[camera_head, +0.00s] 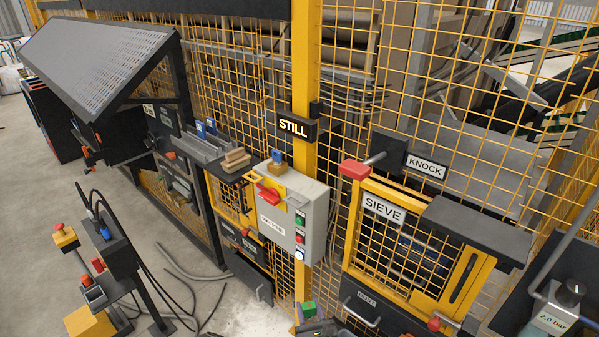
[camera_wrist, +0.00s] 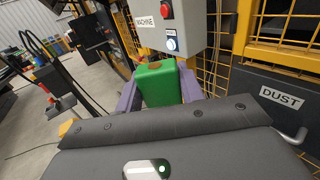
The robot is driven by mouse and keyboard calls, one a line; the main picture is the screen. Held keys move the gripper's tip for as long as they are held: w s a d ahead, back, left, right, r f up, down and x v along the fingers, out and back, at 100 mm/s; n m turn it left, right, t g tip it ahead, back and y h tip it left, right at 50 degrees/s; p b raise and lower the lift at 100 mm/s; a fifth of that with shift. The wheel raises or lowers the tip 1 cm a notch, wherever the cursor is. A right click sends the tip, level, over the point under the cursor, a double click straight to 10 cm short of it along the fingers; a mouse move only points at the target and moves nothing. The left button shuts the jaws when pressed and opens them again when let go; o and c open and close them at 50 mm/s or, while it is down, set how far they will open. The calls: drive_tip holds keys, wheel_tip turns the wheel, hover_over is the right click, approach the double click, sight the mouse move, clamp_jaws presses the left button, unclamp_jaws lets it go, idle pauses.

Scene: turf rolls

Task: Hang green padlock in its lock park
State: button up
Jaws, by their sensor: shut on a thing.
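The green padlock (camera_wrist: 162,84) is held between the two purple-grey fingers of my gripper (camera_wrist: 159,92), in the middle of the wrist view. It looks like a green block with a brown patch on top; its shackle cannot be made out. In the head view the green padlock (camera_head: 308,309) shows small at the bottom, below the grey machine box, with my gripper (camera_head: 318,326) partly cut off by the frame edge. I cannot tell for sure which fixture is the lock park. A grey slotted rack (camera_head: 188,148) with blue pieces stands left of the machine box.
The grey machine box (camera_head: 291,212) with a red handle (camera_head: 268,193) and buttons hangs on the yellow mesh fence. A blue piece (camera_head: 277,156) is on its top. The SIEVE door (camera_head: 384,208) is at right. Hoses lie on the floor at left.

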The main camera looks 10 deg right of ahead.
drive_tip(key=shift+w+d, duration=0.1)
drive_tip(key=shift+w, duration=0.25)
drive_tip(key=shift+s, duration=0.1)
drive_tip(key=shift+s+r, duration=0.1)
